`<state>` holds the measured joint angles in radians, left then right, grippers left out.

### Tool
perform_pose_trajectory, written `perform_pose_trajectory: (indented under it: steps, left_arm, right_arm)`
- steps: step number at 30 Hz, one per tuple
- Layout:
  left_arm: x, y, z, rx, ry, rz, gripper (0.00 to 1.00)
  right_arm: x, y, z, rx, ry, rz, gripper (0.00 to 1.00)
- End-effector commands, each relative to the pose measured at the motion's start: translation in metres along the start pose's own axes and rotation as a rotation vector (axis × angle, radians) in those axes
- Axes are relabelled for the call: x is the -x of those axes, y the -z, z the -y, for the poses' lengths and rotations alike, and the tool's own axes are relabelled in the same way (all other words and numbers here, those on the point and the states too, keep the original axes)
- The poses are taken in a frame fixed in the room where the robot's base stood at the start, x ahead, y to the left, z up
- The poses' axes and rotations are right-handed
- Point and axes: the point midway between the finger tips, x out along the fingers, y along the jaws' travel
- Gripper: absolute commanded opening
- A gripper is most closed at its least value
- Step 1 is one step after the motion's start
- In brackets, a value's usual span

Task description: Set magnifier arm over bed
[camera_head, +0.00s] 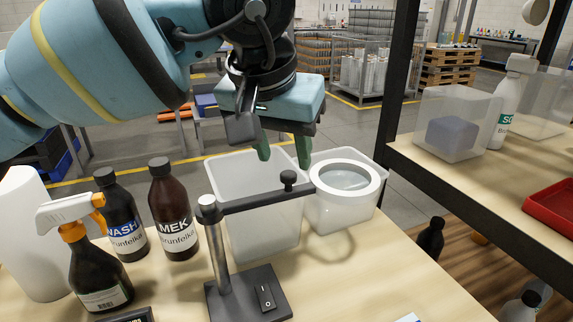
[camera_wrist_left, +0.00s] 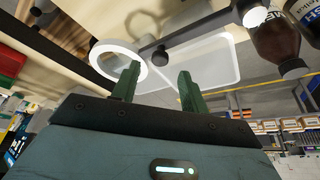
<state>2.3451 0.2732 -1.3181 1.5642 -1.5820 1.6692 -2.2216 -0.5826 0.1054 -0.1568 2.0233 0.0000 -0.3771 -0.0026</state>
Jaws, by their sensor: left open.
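The magnifier has a white ring head (camera_head: 371,172) around a clear lens, a dark arm (camera_head: 250,201) with a small upright knob (camera_head: 288,179), a silver post (camera_head: 219,262) and a black base (camera_head: 240,301) with a switch. Its arm points right and its head hangs over or in front of a translucent bin. My left gripper (camera_head: 284,155) is open and empty, fingers down, just above and behind the knob. In the left wrist view the knob (camera_wrist_left: 159,58) shows close beyond the open fingertips (camera_wrist_left: 157,75), the ring head (camera_wrist_left: 134,58) beside them. I cannot make out a bed. My right gripper is out of view.
A translucent bin (camera_head: 262,225) stands behind the magnifier arm, another (camera_head: 335,218) under the head. Brown MEK (camera_head: 172,205) and dark WASH (camera_head: 120,215) bottles and a spray bottle (camera_head: 95,265) stand left. The front right tabletop is mostly clear. A shelf (camera_head: 460,175) stands right.

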Motion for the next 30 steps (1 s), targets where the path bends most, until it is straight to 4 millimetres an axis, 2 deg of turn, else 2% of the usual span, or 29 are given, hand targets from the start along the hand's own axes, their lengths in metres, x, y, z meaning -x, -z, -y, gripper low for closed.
perform_pose_trajectory:
  steps: [3, 9, 19, 27, 30]
  left_arm:
    - [-0.018, 0.0, 0.0, 0.0, 0.0, 0.001, 0.44]
    - [-0.034, 0.0, 0.0, -0.001, 0.0, -0.001, 0.44]
    - [-0.037, 0.0, 0.0, -0.001, -0.001, -0.002, 0.44]
    - [-0.037, 0.0, 0.0, -0.001, -0.001, -0.001, 0.09]
    - [-0.037, 0.0, 0.0, -0.001, -0.001, -0.001, 0.0]
  right_arm:
    - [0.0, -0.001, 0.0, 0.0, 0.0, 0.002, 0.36]
    - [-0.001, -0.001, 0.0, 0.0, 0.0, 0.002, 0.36]
    - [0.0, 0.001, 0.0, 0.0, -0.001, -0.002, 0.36]
    - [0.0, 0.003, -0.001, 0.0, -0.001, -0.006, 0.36]
    - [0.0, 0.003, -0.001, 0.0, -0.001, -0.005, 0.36]
